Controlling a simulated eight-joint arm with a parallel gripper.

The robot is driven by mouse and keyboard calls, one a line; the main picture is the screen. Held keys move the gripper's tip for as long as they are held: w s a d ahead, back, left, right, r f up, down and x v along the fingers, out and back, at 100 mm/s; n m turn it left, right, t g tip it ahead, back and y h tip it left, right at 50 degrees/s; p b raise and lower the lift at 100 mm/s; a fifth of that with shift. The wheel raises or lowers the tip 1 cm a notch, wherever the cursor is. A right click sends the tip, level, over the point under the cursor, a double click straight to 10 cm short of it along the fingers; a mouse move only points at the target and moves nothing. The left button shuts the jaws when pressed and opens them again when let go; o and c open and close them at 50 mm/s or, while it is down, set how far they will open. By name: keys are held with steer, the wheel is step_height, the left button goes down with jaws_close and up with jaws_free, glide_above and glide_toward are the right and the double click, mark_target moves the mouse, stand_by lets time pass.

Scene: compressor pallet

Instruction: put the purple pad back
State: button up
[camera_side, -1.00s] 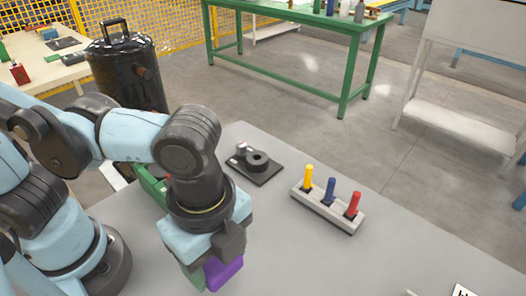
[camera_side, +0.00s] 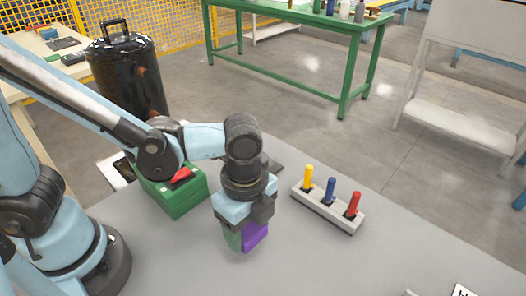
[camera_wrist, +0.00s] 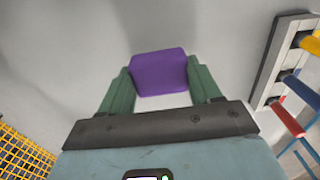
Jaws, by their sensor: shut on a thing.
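The purple pad (camera_side: 255,237) is a small block held between the green fingers of my gripper (camera_side: 240,238). In the wrist view the pad (camera_wrist: 160,71) sits between the two fingertips of my gripper (camera_wrist: 160,88), which are shut on it. In the side view my gripper points down over the grey table, left of the peg rack. Whether the pad touches the table I cannot tell.
A green box (camera_side: 183,197) with a red item on top stands left of my gripper. A grey rack (camera_side: 322,210) with yellow, blue and red pegs stands to the right. The front right of the table is mostly clear.

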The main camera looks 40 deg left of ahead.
mark_target(249, 239)
steer(key=shift+f, duration=1.95)
steer(key=shift+f, duration=0.15)
steer(key=o, duration=1)
step_height(249, 239, up, 12)
steer(key=shift+a, duration=0.15)
steer(key=w+a+n+t, duration=0.1)
steer(key=a+n+t, duration=0.1)
steer(key=a+n, duration=0.4)
steer(key=w+a+r+n+t, duration=0.1)
steer(key=w+a+n+t, duration=0.1)
steer(key=a+n, duration=0.4)
steer(key=w+a+n+t, duration=0.1)
steer(key=a+n+t, duration=0.2)
steer(key=a+n, duration=0.2)
steer(key=shift+w+a+r+n, duration=0.3)
steer(key=shift+a+n, duration=0.1)
steer(key=shift+n, duration=0.1)
